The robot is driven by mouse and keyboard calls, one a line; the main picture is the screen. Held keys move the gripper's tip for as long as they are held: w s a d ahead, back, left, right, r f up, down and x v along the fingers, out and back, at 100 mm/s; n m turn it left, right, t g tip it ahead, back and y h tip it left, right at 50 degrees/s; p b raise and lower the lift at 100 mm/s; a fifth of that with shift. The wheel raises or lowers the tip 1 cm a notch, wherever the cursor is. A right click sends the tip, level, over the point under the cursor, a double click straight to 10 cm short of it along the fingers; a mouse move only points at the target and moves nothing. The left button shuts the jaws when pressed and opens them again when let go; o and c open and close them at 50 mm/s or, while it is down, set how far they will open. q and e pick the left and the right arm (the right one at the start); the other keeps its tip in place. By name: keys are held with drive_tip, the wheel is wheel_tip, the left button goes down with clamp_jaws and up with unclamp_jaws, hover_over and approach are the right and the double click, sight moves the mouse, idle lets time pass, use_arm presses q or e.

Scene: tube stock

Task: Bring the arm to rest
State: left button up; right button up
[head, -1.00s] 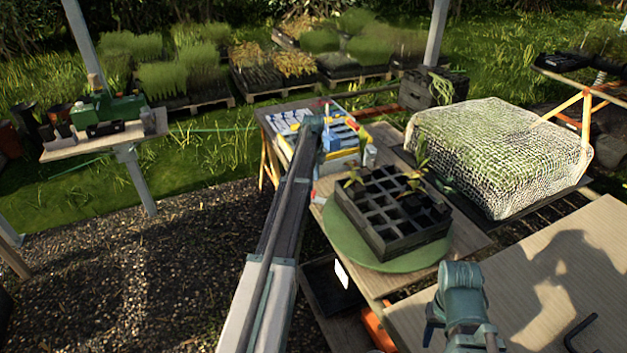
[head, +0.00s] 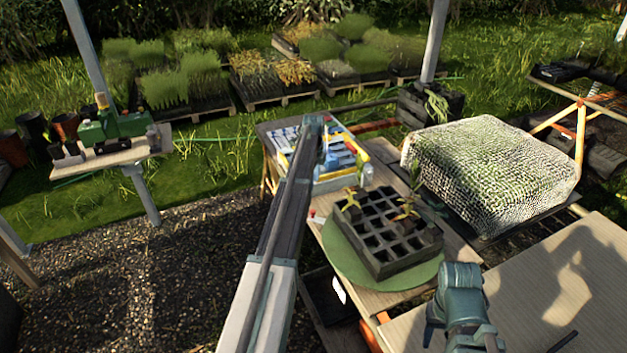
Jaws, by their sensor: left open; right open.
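My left arm (head: 272,245) reaches from the bottom edge up and away over the potting table. Its gripper (head: 329,162) is small and partly hidden at the far end, near the blue and yellow items; it is open, and I see nothing held. My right arm (head: 461,295) is folded low at the bottom right, beside the bare wooden tabletop. Its gripper (head: 432,328) is open, pointing down, with no object seen in it; its fingertips are hard to make out.
A black cell tray (head: 405,262) with a few seedlings stands on a green round mat (head: 350,262), right of my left arm. A netted block (head: 490,175) lies behind it. A bare wooden tabletop (head: 560,285) is at right. Gravel (head: 120,270) is open at left.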

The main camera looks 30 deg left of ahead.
use_arm(q)
drive_tip(key=s+d+n, duration=0.2)
drive_tip(key=s+d, duration=0.2)
drive_tip(key=d, duration=0.5)
drive_tip(key=s+d+n, duration=0.1)
drive_tip(key=s+d, duration=0.3)
drive_tip(key=d, duration=0.5)
drive_tip(key=s+d+n, duration=0.5)
drive_tip(key=s+d, duration=0.6)
drive_tip(key=s, duration=0.4)
drive_tip(key=s+d+n+y, duration=0.1)
drive_tip(key=s+d+n, duration=0.3)
drive_tip(key=s+d, duration=0.8)
drive_tip(key=s, duration=0.2)
drive_tip(key=shift+s+n, duration=0.35)
drive_tip(key=shift+n, duration=0.05)
drive_tip(key=shift+d, duration=0.1)
